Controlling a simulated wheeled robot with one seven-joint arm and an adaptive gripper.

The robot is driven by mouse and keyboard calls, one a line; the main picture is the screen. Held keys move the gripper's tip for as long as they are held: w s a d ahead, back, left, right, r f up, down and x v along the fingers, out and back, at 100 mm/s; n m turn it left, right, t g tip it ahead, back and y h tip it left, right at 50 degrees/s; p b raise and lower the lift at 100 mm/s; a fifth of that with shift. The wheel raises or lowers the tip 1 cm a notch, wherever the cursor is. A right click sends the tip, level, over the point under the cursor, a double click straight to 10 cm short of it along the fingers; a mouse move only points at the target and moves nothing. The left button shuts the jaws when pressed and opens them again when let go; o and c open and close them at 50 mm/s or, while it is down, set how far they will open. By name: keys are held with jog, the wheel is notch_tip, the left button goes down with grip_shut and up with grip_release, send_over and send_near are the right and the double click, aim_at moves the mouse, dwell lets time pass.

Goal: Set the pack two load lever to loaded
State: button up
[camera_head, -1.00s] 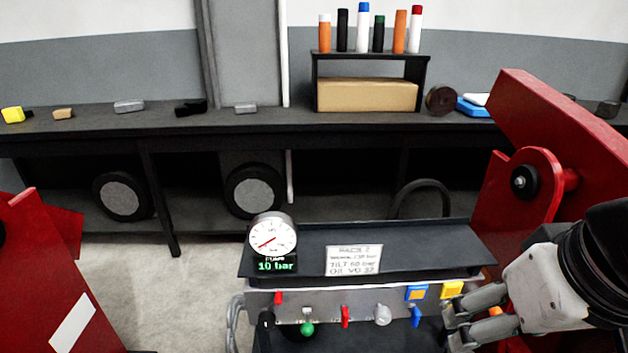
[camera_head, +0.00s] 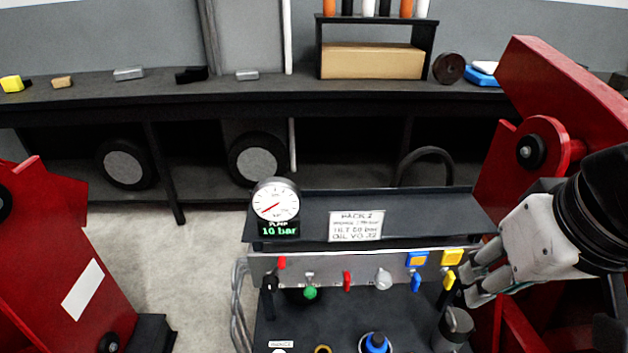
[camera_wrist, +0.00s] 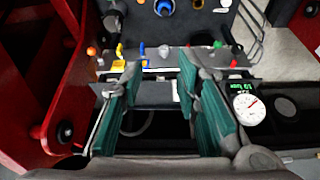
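The pack two unit carries a sign (camera_head: 356,226) reading PACK 2 and a pump gauge (camera_head: 275,203) at 10 bar. Its front strip (camera_head: 330,268) has a row of small controls: a black-knobbed lever (camera_head: 269,282), a green knob (camera_head: 311,292), a red lever (camera_head: 347,281), a grey knob (camera_head: 383,279), a blue lever (camera_head: 417,281) and a yellow lever (camera_head: 449,282). I cannot read which one is the load lever. My gripper (camera_head: 470,276) is at the strip's right end, open and empty. In the wrist view its teal-padded fingers (camera_wrist: 155,85) stand wide apart, with the controls beyond them.
Red positioner frames stand left (camera_head: 60,260) and right (camera_head: 560,90), the right one close behind my gripper. A blue-topped fitting (camera_head: 375,343) and a grey cylinder (camera_head: 453,328) stand below the strip. A dark bench (camera_head: 240,105) runs along the back.

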jog(key=shift+g, duration=0.4)
jog(key=w+a, duration=0.1)
jog(key=w, duration=0.1)
jog(key=w+a+f+b, duration=0.1)
jog(key=w, duration=0.2)
jog(key=w+a+b, duration=0.1)
jog(key=w, duration=0.2)
jog(key=shift+w+a+f, duration=0.15)
jog(key=shift+f, duration=0.2)
grip_shut()
jog(key=w+a+f+h+b, duration=0.1)
jog(key=w+a+f+b, duration=0.1)
jog(key=w+a+f, duration=0.6)
jog(key=w+a+f+g+b, duration=0.1)
jog(key=w+a+f+b, duration=0.2)
jog(key=w+a+f, duration=0.5)
jog(key=a+f, duration=0.2)
jog(key=a, duration=0.4)
jog(key=shift+w+a+h+b, duration=0.3)
jog(key=shift+h+b, duration=0.05)
jog(key=shift+h, duration=0.05)
